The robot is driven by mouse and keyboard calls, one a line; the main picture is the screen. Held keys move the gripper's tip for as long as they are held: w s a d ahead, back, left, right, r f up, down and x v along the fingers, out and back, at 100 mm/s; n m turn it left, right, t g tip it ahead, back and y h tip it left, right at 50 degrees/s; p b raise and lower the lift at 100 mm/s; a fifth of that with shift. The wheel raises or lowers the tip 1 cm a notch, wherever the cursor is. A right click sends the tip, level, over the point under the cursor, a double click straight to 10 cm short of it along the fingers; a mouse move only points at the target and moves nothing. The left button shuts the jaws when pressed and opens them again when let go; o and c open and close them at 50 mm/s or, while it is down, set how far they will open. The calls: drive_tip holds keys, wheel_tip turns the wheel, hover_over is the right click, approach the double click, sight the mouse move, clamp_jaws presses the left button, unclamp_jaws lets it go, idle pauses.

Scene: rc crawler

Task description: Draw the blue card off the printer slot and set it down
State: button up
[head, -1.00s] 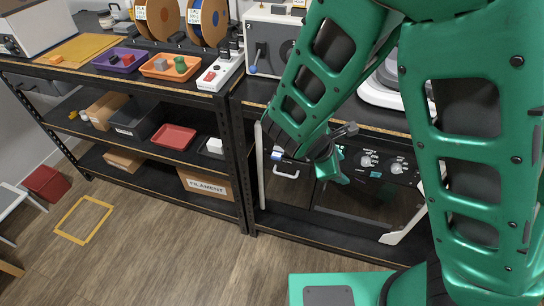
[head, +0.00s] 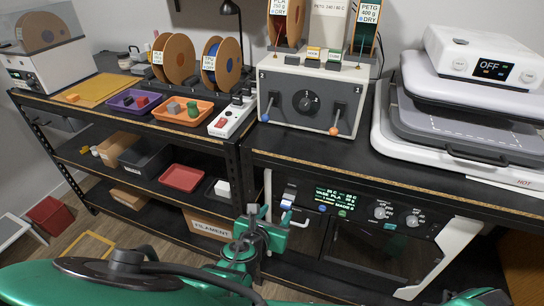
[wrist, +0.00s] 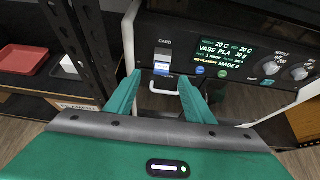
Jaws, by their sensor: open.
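The blue card (wrist: 162,69) sits in the slot under the CARD label on the printer's black front panel (wrist: 216,62). In the head view my gripper (head: 272,218) is in front of the panel's left end, low by the card.
The printer's lit display (wrist: 222,52) and knobs (wrist: 275,63) are right of the slot, with a white handle (wrist: 163,88) below. A shelf post (wrist: 78,45) stands close on the left. The bench above holds a switch box (head: 310,98), an orange tray (head: 183,111) and a heat press (head: 455,120).

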sight(286, 201)
drive_tip(key=x, duration=0.9)
drive_tip(key=shift+d, duration=0.15)
drive_tip(key=shift+c, duration=0.2)
drive_tip(key=c, duration=0.9)
drive_tip(key=o, duration=0.9)
drive_tip(key=shift+o, duration=0.2)
drive_tip(key=shift+r, duration=0.15)
drive_tip(key=v, duration=1)
drive_tip(key=shift+s, duration=0.3)
